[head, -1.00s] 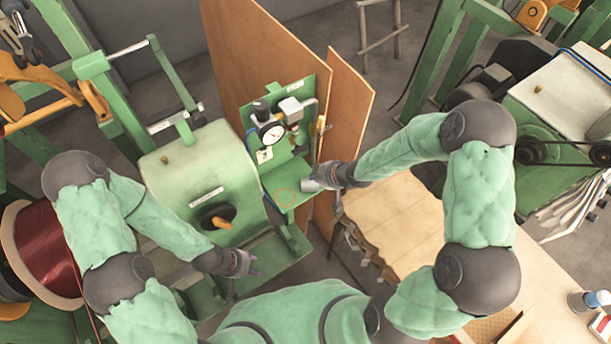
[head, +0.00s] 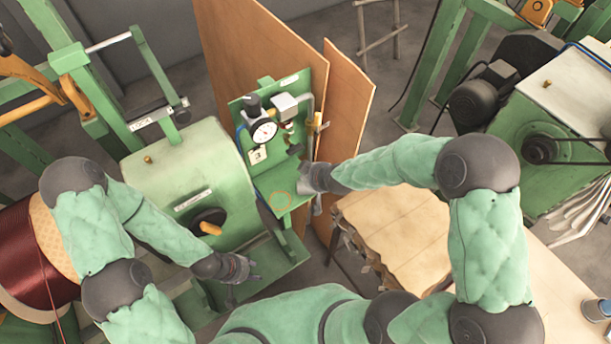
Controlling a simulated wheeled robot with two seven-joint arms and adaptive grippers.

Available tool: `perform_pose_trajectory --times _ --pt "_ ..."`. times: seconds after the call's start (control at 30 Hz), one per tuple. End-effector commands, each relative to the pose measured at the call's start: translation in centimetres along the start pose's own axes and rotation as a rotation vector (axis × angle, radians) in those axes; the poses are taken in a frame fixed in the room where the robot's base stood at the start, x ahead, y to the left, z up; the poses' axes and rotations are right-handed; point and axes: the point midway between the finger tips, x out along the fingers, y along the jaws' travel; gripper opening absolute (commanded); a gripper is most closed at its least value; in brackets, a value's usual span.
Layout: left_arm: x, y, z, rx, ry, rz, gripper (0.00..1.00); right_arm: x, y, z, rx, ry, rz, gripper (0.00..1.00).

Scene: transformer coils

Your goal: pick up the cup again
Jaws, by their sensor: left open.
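A small light cup-like container (head: 597,309) with a bluish rim stands at the far right edge of the table; I cannot tell for sure that it is the cup. My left gripper (head: 240,268) is open and empty, low in front of the green machine, far from that container. My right gripper (head: 306,183) is at the right side of the small green shelf (head: 277,187), beside the gauge panel.
A pressure gauge (head: 264,131) is on the panel behind the shelf. Brown boards (head: 345,105) stand behind. A wooden table (head: 395,235) lies to the right. A dark red wire coil (head: 35,255) is at left.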

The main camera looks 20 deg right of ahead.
Motion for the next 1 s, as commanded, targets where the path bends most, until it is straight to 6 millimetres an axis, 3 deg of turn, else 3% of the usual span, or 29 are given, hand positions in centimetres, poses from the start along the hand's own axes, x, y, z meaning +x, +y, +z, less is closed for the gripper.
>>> perform_pose_trajectory --times 0.2,0.43,1.0 --pt "0.8 -0.3 0.0 0.000 0.000 0.000 0.45 4.1 -0.1 0.2 -0.001 -0.002 -0.001 0.00" --pt "1.2 -0.4 0.0 0.000 0.000 0.000 0.45 6.8 0.0 0.1 0.000 -0.001 -0.001 0.00" --pt "1.3 -0.5 -0.1 0.000 0.000 0.000 0.45 7.7 0.0 0.1 0.000 0.000 0.000 0.00"
